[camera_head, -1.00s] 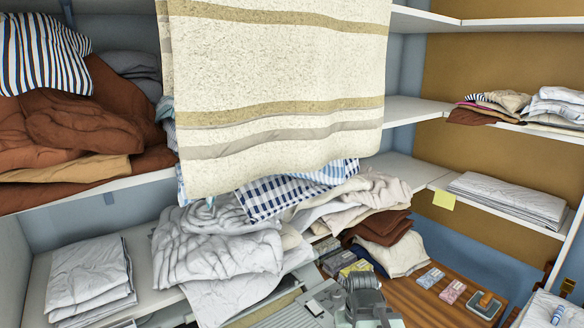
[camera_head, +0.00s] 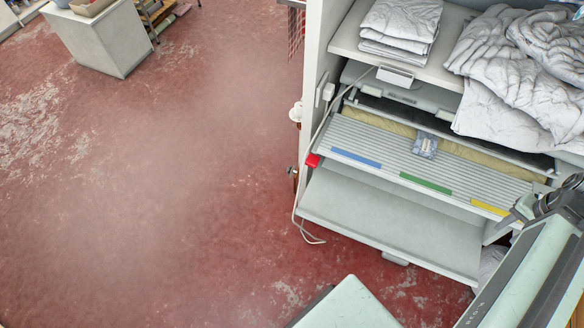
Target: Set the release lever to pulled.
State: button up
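The rotary ironer (camera_head: 400,215) stands under the shelf at the right, with a pale ribbed board across its front and a padded tan roll behind the board. A small red part (camera_head: 312,160) sits at the left end of the board; I cannot tell whether it is the release lever or what position it is in. My arm (camera_head: 525,270) comes in from the lower right. Its dark far end is at the right edge, close to the ironer's right end. I cannot make out the gripper's fingers there or anything held.
White laundry (camera_head: 515,75) lies on the shelf above the ironer, beside a folded white stack (camera_head: 400,25). A white cable (camera_head: 296,205) hangs at the ironer's left side down to the floor. The red floor (camera_head: 150,190) is clear at left. A pale cabinet (camera_head: 105,40) stands at top left.

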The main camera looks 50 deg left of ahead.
aim_at(312, 161)
jog(key=u, duration=3.9)
jog(key=i, duration=1.85)
jog(key=z, duration=0.85)
